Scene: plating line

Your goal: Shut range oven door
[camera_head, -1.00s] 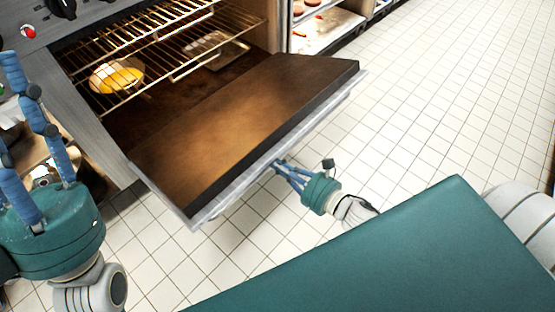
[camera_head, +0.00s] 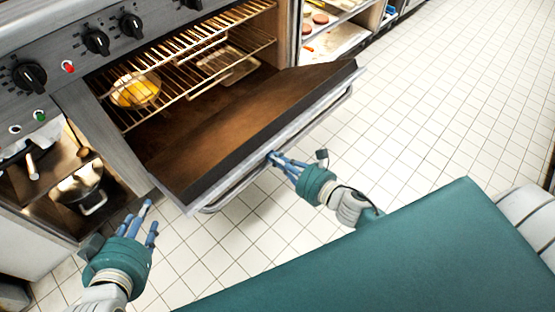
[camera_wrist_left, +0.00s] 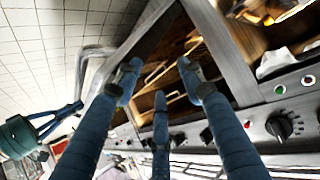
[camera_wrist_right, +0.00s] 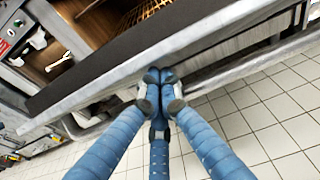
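The range oven door (camera_head: 262,118) is partly open, tilted outward below the oven cavity. Its long metal handle (camera_head: 336,103) runs along the outer face. My right gripper (camera_head: 276,158) is at the door's outer edge near the middle of the handle. In the right wrist view its fingertips (camera_wrist_right: 160,82) come together against the door edge and handle, with nothing seen between them; exact contact is partly hidden by the fingers. My left gripper (camera_head: 146,218) is open and empty, left of the door's near corner. Its spread fingers also show in the left wrist view (camera_wrist_left: 160,85).
Inside the oven are wire racks (camera_head: 190,75) with a yellow round dish (camera_head: 135,90). Left of the oven, an open compartment holds a metal pot (camera_head: 82,188). Control knobs (camera_head: 30,76) line the front. Shelves with food (camera_head: 325,30) stand right. Tiled floor (camera_head: 430,110) is clear.

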